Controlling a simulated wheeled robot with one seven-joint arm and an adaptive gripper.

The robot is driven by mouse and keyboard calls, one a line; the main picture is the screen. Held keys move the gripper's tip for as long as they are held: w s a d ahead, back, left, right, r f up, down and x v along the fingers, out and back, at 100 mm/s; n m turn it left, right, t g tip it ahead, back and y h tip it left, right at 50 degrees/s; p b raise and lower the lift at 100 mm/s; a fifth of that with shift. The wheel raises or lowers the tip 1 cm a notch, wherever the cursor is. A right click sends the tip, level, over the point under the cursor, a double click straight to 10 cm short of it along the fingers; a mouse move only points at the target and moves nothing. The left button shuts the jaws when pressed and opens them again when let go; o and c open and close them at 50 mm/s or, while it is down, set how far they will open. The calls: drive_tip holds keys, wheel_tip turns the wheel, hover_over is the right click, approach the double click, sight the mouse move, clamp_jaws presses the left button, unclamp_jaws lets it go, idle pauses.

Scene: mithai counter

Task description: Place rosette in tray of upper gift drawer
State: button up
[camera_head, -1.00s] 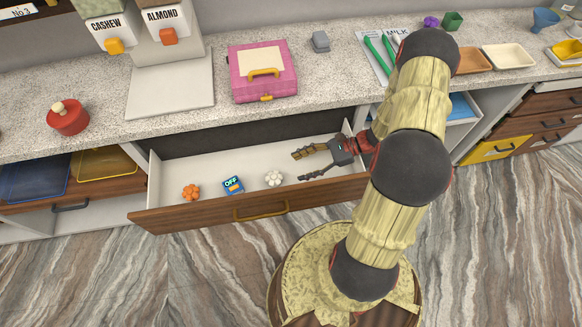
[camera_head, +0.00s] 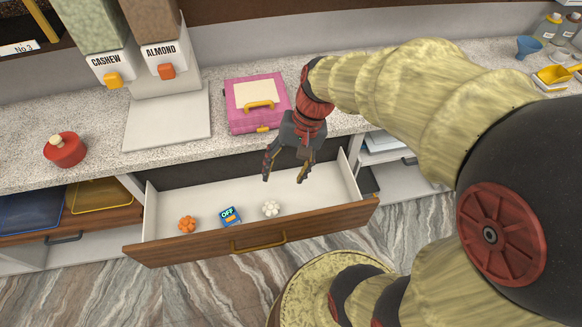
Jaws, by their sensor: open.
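The open drawer (camera_head: 330,185) under the counter has a white interior and a wooden front with a yellow handle. Inside it, from left to right, lie an orange rosette-like piece (camera_head: 187,224), a small blue and yellow item (camera_head: 230,217) with "OFF" on it, and a white rosette-like piece (camera_head: 271,208). My gripper (camera_head: 284,178) points down over the drawer's back part, open and empty. Its fingertips look above and behind the white piece, not touching it. I cannot make out a separate tray in this drawer.
A pink case (camera_head: 257,105) stands on the counter just behind my gripper. Another open drawer (camera_head: 395,150) is at right, partly behind my arm.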

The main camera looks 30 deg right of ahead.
drive_tip(key=s+a+r+n+t+h, duration=0.2)
drive_tip(key=s+r+n+t, duration=0.3)
drive_tip(key=r, duration=0.5)
drive_tip(key=shift+s+r+n+h, duration=0.4)
drive_tip(key=shift+s+n+h, duration=0.3)
drive_tip(key=shift+s, duration=0.1)
